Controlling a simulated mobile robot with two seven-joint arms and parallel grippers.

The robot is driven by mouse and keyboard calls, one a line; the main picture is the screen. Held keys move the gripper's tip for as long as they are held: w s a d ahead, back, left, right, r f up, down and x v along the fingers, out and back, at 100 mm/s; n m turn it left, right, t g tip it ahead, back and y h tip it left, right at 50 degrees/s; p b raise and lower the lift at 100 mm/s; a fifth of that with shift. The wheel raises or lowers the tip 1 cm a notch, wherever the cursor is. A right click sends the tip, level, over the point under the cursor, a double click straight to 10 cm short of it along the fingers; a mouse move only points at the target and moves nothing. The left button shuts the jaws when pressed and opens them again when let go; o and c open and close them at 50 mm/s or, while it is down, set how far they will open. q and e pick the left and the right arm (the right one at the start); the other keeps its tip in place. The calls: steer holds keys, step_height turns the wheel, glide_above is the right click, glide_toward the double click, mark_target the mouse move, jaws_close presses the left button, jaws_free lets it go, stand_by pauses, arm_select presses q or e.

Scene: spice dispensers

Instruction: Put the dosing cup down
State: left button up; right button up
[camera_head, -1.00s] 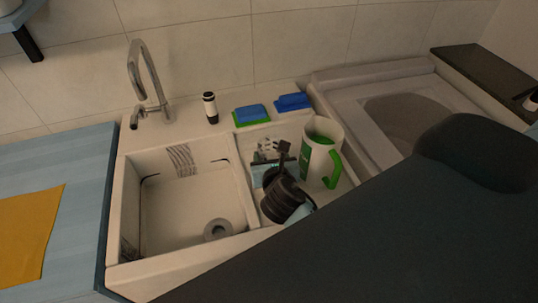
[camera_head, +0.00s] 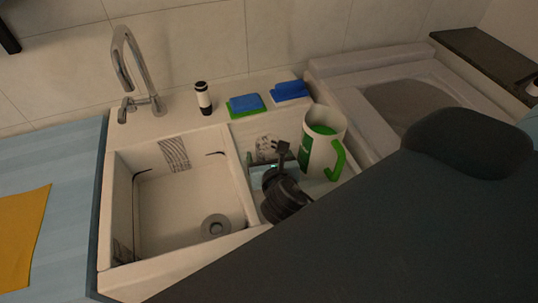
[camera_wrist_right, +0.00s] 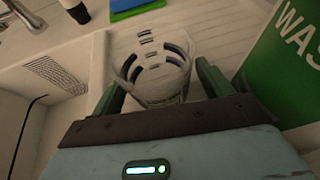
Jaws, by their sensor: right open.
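The dosing cup (camera_wrist_right: 160,78), clear with dark marks, stands on the white drainboard in the right wrist view, between the two green fingers of my right gripper (camera_wrist_right: 162,90). The fingers are open, one on each side; I cannot tell whether either touches it. In the head view the cup (camera_head: 266,147) shows small and pale, partly hidden by my right gripper (camera_head: 268,160), which reaches down into the shallow drainboard beside the basin. My left gripper is not in view.
A white jug with green handle (camera_head: 322,142) stands close right of my gripper. The sink basin (camera_head: 180,205) is at left. Behind are a black-and-white bottle (camera_head: 203,98), a blue-and-green sponge (camera_head: 246,104), a blue sponge (camera_head: 291,90) and a faucet (camera_head: 140,70).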

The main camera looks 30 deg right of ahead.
steer(key=shift+s+a+r, duration=0.1)
steer(key=shift+s+r, duration=0.1)
steer(key=shift+r, duration=0.05)
steer(key=v, duration=1.1)
steer(key=shift+s+a+r+p, duration=0.1)
steer(key=shift+s+r+p, duration=0.1)
steer(key=shift+p, duration=0.2)
steer(key=shift+o, duration=0.2)
steer(key=shift+o, duration=0.6)
